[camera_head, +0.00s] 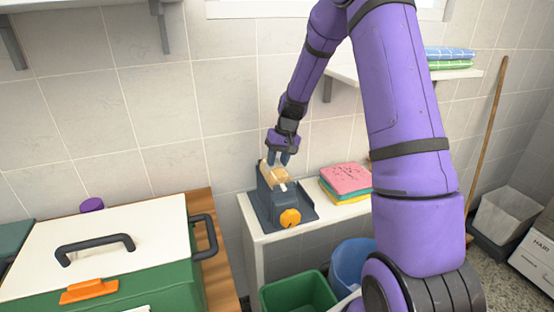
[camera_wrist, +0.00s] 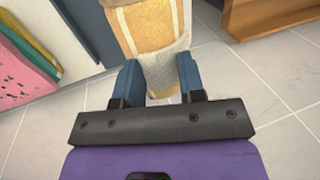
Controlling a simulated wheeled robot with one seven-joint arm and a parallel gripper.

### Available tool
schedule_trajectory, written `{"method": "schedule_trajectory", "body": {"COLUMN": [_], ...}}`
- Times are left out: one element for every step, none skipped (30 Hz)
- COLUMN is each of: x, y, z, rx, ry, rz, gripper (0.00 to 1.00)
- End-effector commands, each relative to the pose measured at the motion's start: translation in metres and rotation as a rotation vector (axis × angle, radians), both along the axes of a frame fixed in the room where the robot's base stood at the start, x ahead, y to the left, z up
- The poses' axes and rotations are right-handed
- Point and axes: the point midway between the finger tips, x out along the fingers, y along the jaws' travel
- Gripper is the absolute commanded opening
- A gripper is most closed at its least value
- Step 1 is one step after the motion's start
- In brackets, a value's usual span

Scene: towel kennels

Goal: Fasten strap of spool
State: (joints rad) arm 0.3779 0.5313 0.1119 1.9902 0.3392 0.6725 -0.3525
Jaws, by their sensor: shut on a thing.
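A dark grey stand (camera_head: 265,209) with an orange knob (camera_head: 290,217) sits on a narrow white cabinet. A tan spool (camera_head: 272,174) rests in the top of the stand, and it shows large in the wrist view (camera_wrist: 152,32) with pale bands along its sides. A pale strap (camera_wrist: 160,72) hangs at the spool's near end in the wrist view. My gripper (camera_head: 279,158) points down at the spool from above. In the wrist view its two blue fingers (camera_wrist: 160,82) sit either side of the strap and are shut on it. The strap's far end is hidden.
Folded towels (camera_head: 346,181), pink on top, lie right of the stand. A green bin (camera_head: 298,292) and a blue bin (camera_head: 351,262) stand below. A green box with a white lid (camera_head: 110,240) is at left. A wall shelf (camera_head: 345,73) hangs behind my arm.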

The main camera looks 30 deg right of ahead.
Motion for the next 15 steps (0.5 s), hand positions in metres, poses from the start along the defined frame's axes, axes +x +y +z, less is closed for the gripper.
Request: {"method": "schedule_trajectory", "body": {"x": [-0.0017,-0.0017,-0.0018,-0.0018,-0.0018,-0.0018,-0.0018,-0.0018,-0.0018,-0.0019,-0.0019,-0.0019,-0.0019,-0.0019,-0.0017], "y": [-0.0018,-0.0018,-0.0018,-0.0018,-0.0018,-0.0018,-0.0018,-0.0018,-0.0018,-0.0018,-0.0018,-0.0019,-0.0019,-0.0018,-0.0017], "z": [-0.0018,-0.0018,-0.0019,-0.0019,-0.0019,-0.0019,-0.0019,-0.0019,-0.0019,-0.0019,-0.0019,-0.002,-0.002,-0.0019,-0.0018], "rx": [0.001,0.002,0.003,0.003,0.003,0.003,0.003,0.002,0.002,0.002,0.002,0.002,0.002,0.002,0.002], "ry": [0.004,0.004,0.004,0.004,0.004,0.004,0.004,0.004,0.004,0.004,0.004,0.004,0.004,0.004,0.003], "rz": [-0.001,-0.001,-0.001,-0.001,-0.001,-0.001,-0.001,-0.001,-0.001,-0.001,-0.001,-0.001,-0.001,-0.002,-0.001], "gripper": [0.13,0.13,0.13,0.13,0.13,0.13,0.13,0.13,0.13,0.13,0.13,0.39,0.46,0.52,0.59]}}
